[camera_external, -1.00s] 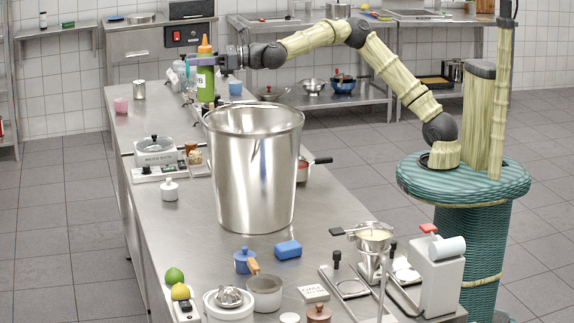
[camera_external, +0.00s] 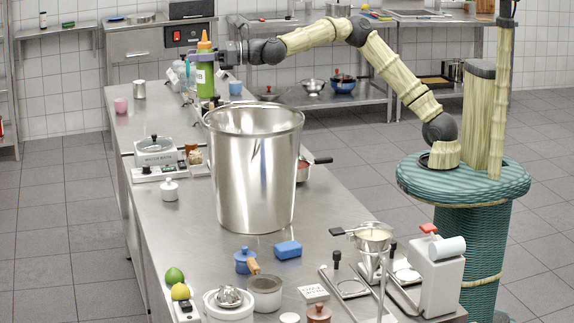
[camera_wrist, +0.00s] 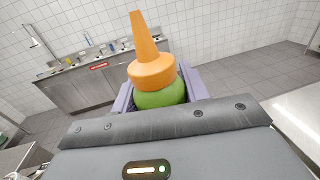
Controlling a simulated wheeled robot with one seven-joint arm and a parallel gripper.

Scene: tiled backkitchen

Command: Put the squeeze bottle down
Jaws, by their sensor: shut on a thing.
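The squeeze bottle (camera_external: 205,81) is green with an orange nozzle cap and a pale label. My gripper (camera_external: 205,58) is shut around its upper part, just below the cap. The bottle is upright near the far end of the steel worktable (camera_external: 150,215). Its lower end is close to the tabletop, but I cannot tell if it touches. In the wrist view the orange nozzle and green shoulder of the squeeze bottle (camera_wrist: 152,72) stand between the purple fingers of my gripper (camera_wrist: 155,92). Its lower part is hidden there.
A large steel pot (camera_external: 255,175) stands in front of the bottle. A blue cup (camera_external: 235,88) is just right of it, and small bottles (camera_external: 180,68) are behind its left side. A steel canister (camera_external: 139,89) and pink cup (camera_external: 121,105) stand left, with bare tabletop between.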

